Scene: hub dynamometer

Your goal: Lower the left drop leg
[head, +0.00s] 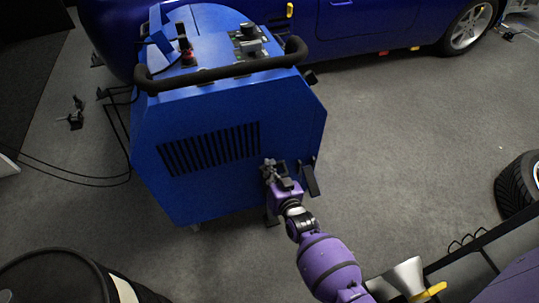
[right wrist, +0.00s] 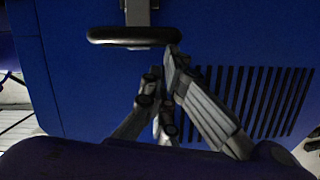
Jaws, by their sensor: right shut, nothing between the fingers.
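The blue dynamometer cabinet (head: 228,125) stands on the grey carpet. My right gripper (head: 272,170) is at the lower right of its vented face, shut and empty. A dark flat leg-like part (head: 310,179) sticks out at the cabinet's lower right edge, just right of the gripper. In the right wrist view, a black rounded bar (right wrist: 133,37) on a bracket (right wrist: 138,11) lies against the blue face. The closed fingers (right wrist: 162,85) are right beside its end; I cannot tell if they touch. This may be the drop leg; its position is unclear. My left gripper is not in view.
A black padded handle (head: 222,75) runs along the cabinet top. A blue car (head: 370,25) stands behind. A dark drum (head: 50,280) is at lower left, a tyre (head: 520,185) at right. Cables (head: 80,178) lie left. Carpet (head: 410,130) right of the cabinet is clear.

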